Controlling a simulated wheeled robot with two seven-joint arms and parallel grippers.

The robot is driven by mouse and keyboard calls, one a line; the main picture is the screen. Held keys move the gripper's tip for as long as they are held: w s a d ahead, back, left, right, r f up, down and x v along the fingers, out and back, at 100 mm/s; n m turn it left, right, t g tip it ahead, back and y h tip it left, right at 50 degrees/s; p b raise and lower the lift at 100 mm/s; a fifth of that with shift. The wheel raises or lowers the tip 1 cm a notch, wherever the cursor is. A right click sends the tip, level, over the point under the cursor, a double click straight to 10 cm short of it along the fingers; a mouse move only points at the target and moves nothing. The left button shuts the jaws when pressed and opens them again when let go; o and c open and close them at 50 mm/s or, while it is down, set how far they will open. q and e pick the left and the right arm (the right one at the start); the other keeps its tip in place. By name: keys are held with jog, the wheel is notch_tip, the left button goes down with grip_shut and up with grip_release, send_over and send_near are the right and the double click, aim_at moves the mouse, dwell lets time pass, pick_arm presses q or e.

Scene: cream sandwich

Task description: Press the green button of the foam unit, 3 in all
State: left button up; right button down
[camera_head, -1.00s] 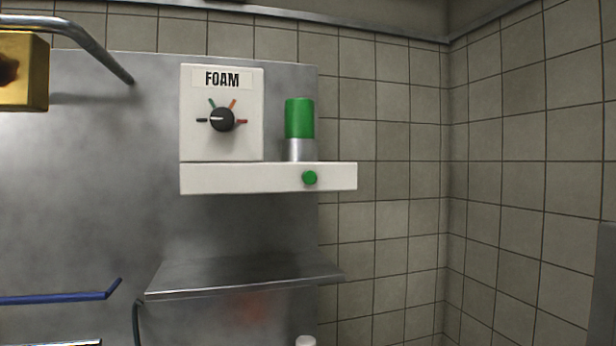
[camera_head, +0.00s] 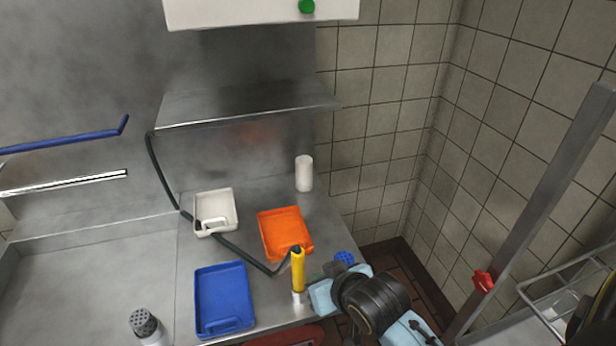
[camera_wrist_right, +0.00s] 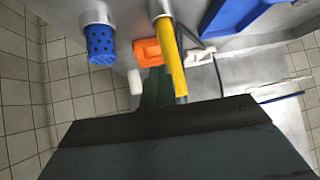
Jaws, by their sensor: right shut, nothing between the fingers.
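The green button (camera_head: 307,6) shows at the top edge of the head view, on the front of the white ledge of the foam unit (camera_head: 235,12). The rest of the unit is out of the picture. My right gripper (camera_head: 328,270) is low in the head view, beside the yellow handle and far below the button. Its dark fingers also show in the wrist view (camera_wrist_right: 155,88), closed together and empty. The button is not in the wrist view. My left gripper is not in view.
A steel shelf (camera_head: 250,106) juts out below the unit. On the worktop are a white tray (camera_head: 202,231), an orange tray (camera_head: 268,243), a blue tray (camera_head: 235,290) and a white cylinder (camera_head: 304,174). A yellow-handled hose (camera_head: 298,272) and a blue perforated top (camera_wrist_right: 100,45) are close to my right gripper.

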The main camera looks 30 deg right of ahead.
jog(key=w+d+r+m+t, duration=0.1)
jog(key=w+r+t, duration=0.25)
jog(key=r, duration=0.35)
jog(key=w+d+r+m+t, duration=0.1)
jog(key=w+r+t, duration=0.1)
jog(key=w+r, duration=0.35)
jog(key=m+t+h, duration=0.2)
jog(key=m+t, duration=0.2)
jog(key=t, duration=0.4)
send_near(306, 6)
notch_tip(306, 6, down, 5)
jog(key=a, duration=0.2)
jog(key=s+r+m+t+h, duration=0.1)
jog(key=s+r+t, duration=0.3)
jog(key=r, duration=0.4)
jog(key=shift+m+h+p, duration=0.3)
jog(key=shift+m+p, duration=0.05)
jog(key=shift+m, duration=0.15)
jog(key=shift+w+d+r, duration=0.1)
jog(key=shift+w, duration=0.05)
jog(key=shift+w+d+b, duration=0.15)
jog(key=shift+w+d, duration=0.2)
jog(key=shift+w, duration=1.05)
jog(key=shift+w+d+b, duration=0.15)
jog(key=shift+w+d, duration=0.15)
jog(key=shift+w, duration=1.15)
jog(key=shift+w+d+b, duration=0.15)
jog(key=shift+w+d, duration=0.2)
jog(key=shift+w, duration=1.05)
